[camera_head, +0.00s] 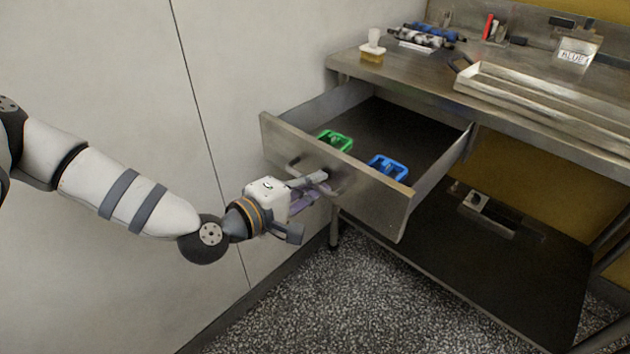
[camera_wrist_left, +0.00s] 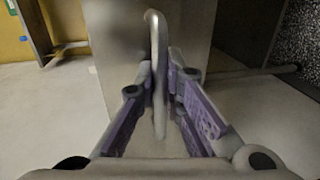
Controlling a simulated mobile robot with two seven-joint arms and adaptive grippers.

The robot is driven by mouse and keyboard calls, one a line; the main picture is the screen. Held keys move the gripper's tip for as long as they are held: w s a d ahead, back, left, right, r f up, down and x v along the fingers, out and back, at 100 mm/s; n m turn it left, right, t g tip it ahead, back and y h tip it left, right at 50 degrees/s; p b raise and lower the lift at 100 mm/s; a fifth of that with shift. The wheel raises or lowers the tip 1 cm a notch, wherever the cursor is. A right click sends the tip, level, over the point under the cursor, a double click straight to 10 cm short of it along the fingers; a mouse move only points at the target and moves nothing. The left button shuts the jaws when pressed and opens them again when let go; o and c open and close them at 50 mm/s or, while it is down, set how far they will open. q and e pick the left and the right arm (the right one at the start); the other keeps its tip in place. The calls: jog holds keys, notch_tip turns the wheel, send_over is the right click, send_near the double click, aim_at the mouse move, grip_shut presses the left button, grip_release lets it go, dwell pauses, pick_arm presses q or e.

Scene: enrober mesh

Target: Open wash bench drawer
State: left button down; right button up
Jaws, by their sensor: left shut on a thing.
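The wash bench drawer (camera_head: 285,143) is pulled well out from under the steel bench. A green item (camera_head: 335,140) and a blue item (camera_head: 388,167) lie inside it near the front. My left gripper (camera_head: 318,184) is at the drawer front, shut on its bar handle (camera_head: 296,164). In the left wrist view the handle (camera_wrist_left: 157,75) runs between the purple-padded fingers of the gripper (camera_wrist_left: 168,105), with the drawer front (camera_wrist_left: 120,50) behind. My right gripper is not in view.
The bench top (camera_head: 430,82) holds a brush (camera_head: 373,46), several blue-and-white items (camera_head: 427,37), a metal tray (camera_head: 540,100) and a container marked BLUE (camera_head: 577,52). A lower shelf (camera_head: 470,270) holds a small metal box (camera_head: 487,211). A pale wall stands close on the left. The speckled floor in front is clear.

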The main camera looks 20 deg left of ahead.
pick_arm(q)
jog(key=c, duration=2)
grip_release()
jog(key=shift+o, duration=0.2)
jog(key=v, duration=1.2)
jog(key=shift+d, duration=0.1)
